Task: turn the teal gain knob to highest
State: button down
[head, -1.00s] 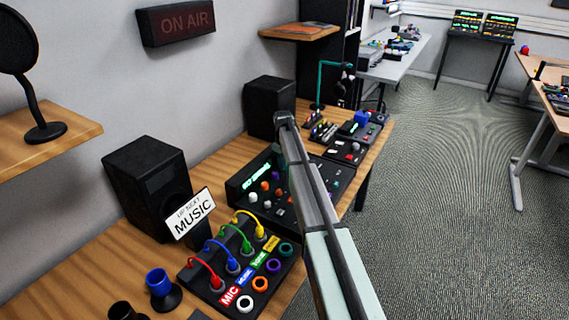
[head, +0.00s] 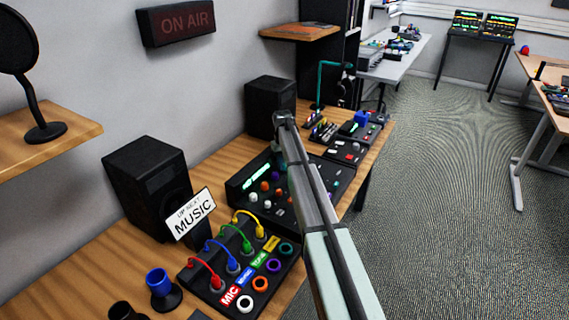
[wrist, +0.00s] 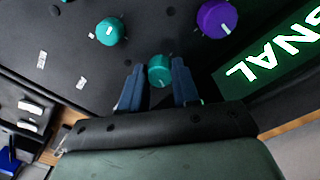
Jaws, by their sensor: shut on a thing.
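In the wrist view, a teal knob (wrist: 159,70) stands on the dark mixer panel between the two blue fingers of my gripper (wrist: 158,84). The fingers are shut on its sides. A pale mark shows on the knob, but I cannot read its setting. A second teal knob (wrist: 109,31) is up and to the left, clear of the fingers. No label naming either knob is readable. In the head view, my arm reaches over the dark mixer (head: 240,190) and hides the fingers and the held knob.
A purple knob (wrist: 217,18) and a lit green display (wrist: 275,52) are close to my gripper. A patch box (head: 187,275) with colored cables stands nearer on the wooden desk (head: 115,258). Black speakers (head: 150,185) stand along the wall. More gear lies beyond the mixer.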

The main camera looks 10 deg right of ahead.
jog(key=m, duration=1.2)
dwell(0.6)
jog(key=shift+g, duration=0.3)
jog(key=c, duration=0.8)
grip_release()
jog(key=shift+w, duration=0.1)
